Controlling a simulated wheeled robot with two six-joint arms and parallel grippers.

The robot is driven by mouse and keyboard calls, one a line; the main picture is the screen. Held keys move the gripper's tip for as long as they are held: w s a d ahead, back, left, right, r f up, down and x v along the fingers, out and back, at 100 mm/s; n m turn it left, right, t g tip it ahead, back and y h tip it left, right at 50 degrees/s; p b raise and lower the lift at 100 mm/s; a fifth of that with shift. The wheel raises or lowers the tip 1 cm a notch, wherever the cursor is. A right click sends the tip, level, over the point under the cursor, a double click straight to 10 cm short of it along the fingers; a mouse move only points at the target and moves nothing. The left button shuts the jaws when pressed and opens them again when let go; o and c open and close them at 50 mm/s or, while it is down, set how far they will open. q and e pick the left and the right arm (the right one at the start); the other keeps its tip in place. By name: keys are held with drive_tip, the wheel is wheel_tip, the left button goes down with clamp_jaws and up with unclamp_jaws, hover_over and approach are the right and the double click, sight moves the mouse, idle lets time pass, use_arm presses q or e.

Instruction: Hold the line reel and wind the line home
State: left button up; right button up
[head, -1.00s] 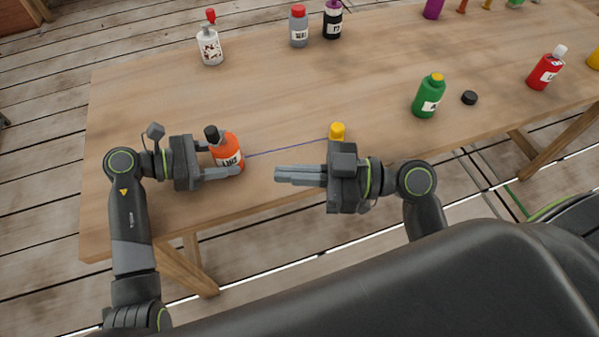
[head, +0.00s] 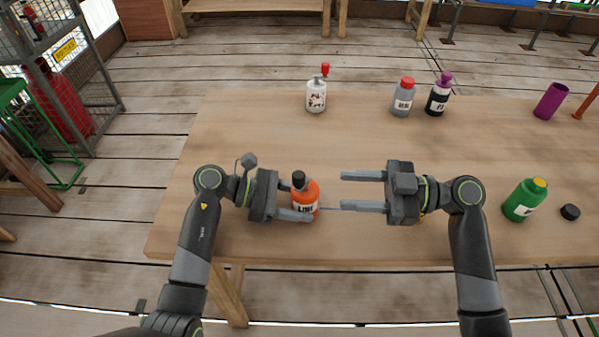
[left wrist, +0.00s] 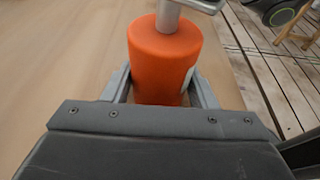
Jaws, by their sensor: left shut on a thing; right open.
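The line reel is an orange cylinder (head: 308,197) with a white label and a black knob (head: 299,178) on top, standing on the wooden table. My left gripper (head: 300,200) is shut around its sides. In the left wrist view the orange body (left wrist: 165,58) sits between both fingers, with a grey metal crank (left wrist: 168,16) above it. A thin blue line (head: 329,209) runs right from the reel, under my right gripper (head: 343,190). That gripper is open and empty, its fingers pointing left at the reel, a short gap away. A yellow thing (head: 423,213) is mostly hidden behind it.
A green bottle (head: 523,201) and a black cap (head: 570,212) stand to the right. A white bottle (head: 316,97), a grey bottle (head: 403,98) and a black bottle (head: 438,96) stand at the back. The table's middle (head: 260,140) is clear.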

sight(295, 171)
drive_tip(key=w+d+r+n+g, duration=0.1)
drive_tip(key=w+g, duration=0.4)
drive_tip(key=x, duration=1.1)
drive_tip(key=shift+s+a, duration=0.1)
drive_tip(key=shift+a, duration=0.3)
clamp_jaws()
drive_tip(key=m+t, duration=0.2)
drive_tip(key=t, duration=0.1)
drive_tip(key=shift+a+t, duration=0.2)
drive_tip(key=shift+t, duration=0.1)
drive_tip(key=shift+w+a+m+t, duration=0.1)
drive_tip(key=shift+w+m+t, duration=0.1)
drive_tip(key=shift+m+t, duration=0.65)
drive_tip(key=shift+w+m+t, duration=0.15)
drive_tip(key=shift+m+t, duration=0.4)
drive_tip(key=shift+t, duration=0.5)
unclamp_jaws()
